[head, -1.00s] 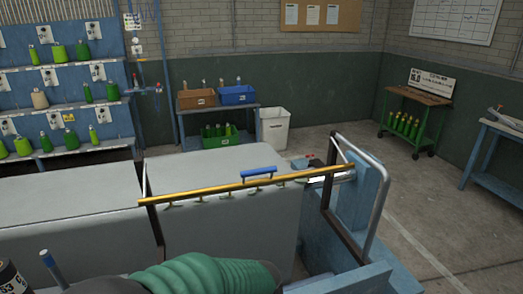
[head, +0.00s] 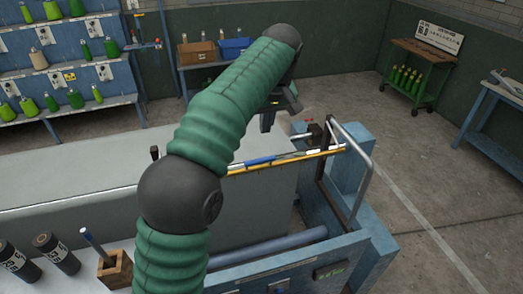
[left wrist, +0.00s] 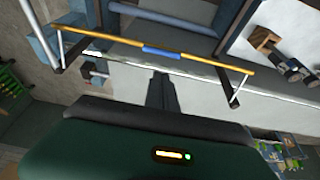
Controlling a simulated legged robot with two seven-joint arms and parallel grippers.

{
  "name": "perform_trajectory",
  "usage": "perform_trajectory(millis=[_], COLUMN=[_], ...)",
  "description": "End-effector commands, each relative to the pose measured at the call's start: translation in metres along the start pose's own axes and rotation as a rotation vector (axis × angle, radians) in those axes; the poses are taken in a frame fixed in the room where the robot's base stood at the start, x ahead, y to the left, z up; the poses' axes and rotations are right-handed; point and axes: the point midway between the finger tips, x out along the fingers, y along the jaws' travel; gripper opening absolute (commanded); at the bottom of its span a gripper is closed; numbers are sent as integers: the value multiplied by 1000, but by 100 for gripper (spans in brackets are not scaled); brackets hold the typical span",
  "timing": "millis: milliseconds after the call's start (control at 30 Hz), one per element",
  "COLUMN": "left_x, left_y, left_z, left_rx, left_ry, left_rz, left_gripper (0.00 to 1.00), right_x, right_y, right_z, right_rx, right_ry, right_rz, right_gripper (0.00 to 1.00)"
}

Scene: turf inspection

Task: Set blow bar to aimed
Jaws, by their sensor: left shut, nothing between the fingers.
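The blow bar (head: 318,154) is a long yellow bar with a blue grip (head: 262,161) near its middle. It spans the grey machine bed between dark end arms. Part of its left side is hidden behind my left arm. In the left wrist view the whole yellow bar (left wrist: 205,63) shows, with its blue grip (left wrist: 162,52). My left gripper (head: 268,122) is shut and empty, above and beyond the bar in the head view. In the left wrist view the gripper (left wrist: 160,78) points toward the blue grip and is apart from it. My right gripper is in neither view.
A metal hoop (head: 362,185) rises at the machine's right end. A wooden block with a blue-handled tool (head: 115,268) and dark cylinders (head: 57,252) stand at the front left. A green cart (head: 424,72) stands at the back right, with clear floor before it.

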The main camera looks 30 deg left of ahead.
Motion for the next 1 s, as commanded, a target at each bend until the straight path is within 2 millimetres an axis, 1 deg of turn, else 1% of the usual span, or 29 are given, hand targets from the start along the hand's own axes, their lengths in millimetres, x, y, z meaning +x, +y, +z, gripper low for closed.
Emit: perform_trajectory(millis=[167, 267, 400, 600, 700, 800, 1000], left_x=[28, 50, 80, 116, 127, 132, 134], left_y=[-2, -2, -1, -1, -1, -1, -1], left_z=[1, 0, 0, 5, 7, 8, 9], left_rx=[0, 1, 1, 2, 2, 1, 1], left_ry=[-4, -5, -5, -4, -3, 0, 0], left_rz=[-3, -4, -4, -2, -1, 1, 1], left_gripper=[0, 0, 0, 0, 0, 0, 0], right_x=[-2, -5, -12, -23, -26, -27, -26], right_y=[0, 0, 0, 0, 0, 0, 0], right_z=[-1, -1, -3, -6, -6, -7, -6], right_rx=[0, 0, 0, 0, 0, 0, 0], right_ry=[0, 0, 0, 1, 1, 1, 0], right_rz=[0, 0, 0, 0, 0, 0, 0], right_gripper=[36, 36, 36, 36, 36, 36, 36])
